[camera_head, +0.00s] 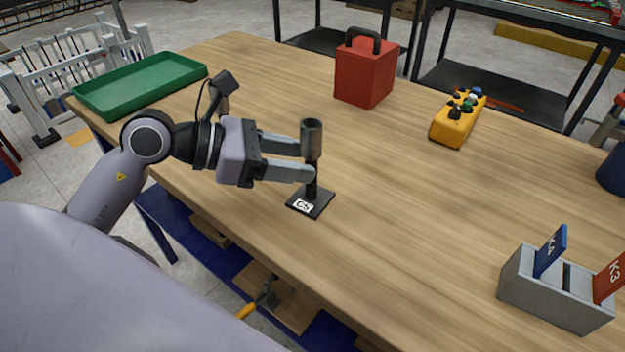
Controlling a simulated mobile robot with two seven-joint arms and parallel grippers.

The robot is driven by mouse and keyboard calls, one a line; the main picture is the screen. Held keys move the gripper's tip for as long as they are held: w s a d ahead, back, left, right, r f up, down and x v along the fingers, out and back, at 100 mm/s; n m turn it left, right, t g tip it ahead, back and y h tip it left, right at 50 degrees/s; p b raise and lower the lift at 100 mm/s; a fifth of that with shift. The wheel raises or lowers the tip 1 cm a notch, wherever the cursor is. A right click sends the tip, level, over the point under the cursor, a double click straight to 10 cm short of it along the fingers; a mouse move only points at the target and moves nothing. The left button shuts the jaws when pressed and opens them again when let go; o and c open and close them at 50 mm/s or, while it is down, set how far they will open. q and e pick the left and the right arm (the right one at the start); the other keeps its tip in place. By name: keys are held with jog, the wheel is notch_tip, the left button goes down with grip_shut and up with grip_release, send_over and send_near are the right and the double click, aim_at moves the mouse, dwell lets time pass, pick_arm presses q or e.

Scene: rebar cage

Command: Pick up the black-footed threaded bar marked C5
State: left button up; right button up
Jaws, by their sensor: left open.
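The threaded bar marked C5 (312,183) stands upright on its square black foot on the wooden table. A white C5 label lies on the front of the foot, and a wider dark grey cylinder tops the bar. My left gripper (307,158) comes in level from the left, with its two fingers open. The fingertips reach the bar just below the wide top; the far finger's tip is partly hidden behind it. I cannot tell whether either finger touches the bar. My right gripper is not in view.
A green tray (88,107) lies at the table's far left corner. A red case (364,78) and a yellow control box (452,128) stand farther back. A grey holder (540,300) with a blue K4 card and a red K3 card is at lower right. The table's middle is clear.

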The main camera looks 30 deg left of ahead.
aim_at(321, 195)
pick_arm(q)
jog(key=shift+p+x, duration=0.5)
jog(key=shift+x, duration=2.1)
jog(key=shift+w+a, duration=0.1)
jog(key=shift+a, duration=0.05)
grip_shut()
jog(key=shift+r, duration=0.1)
